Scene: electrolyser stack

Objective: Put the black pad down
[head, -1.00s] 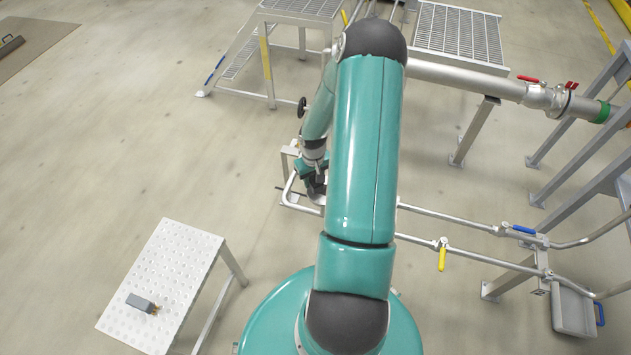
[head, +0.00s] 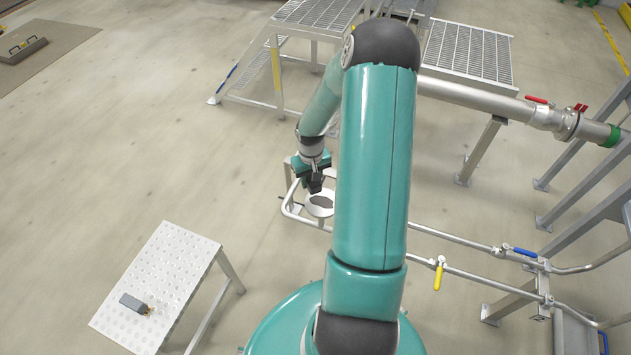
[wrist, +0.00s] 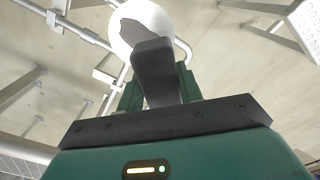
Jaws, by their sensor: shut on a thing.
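My gripper (head: 315,184) is left of my big teal arm link in the head view, pointing down. It is shut on the black pad (head: 322,202), a thin dark piece below the fingers. A white round surface (head: 316,211) lies behind the pad in this view. In the wrist view the pad (wrist: 131,31) shows past the dark finger of my gripper (wrist: 153,52), again against the white disc (wrist: 156,18). Whether the pad touches the disc I cannot tell. The finger hides part of the pad.
Bent steel pipes (head: 290,207) run close around the white disc. A perforated table (head: 178,262) with a small grey block (head: 133,303) stands at lower left. A yellow valve handle (head: 438,275) is at right. Open floor lies to the left.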

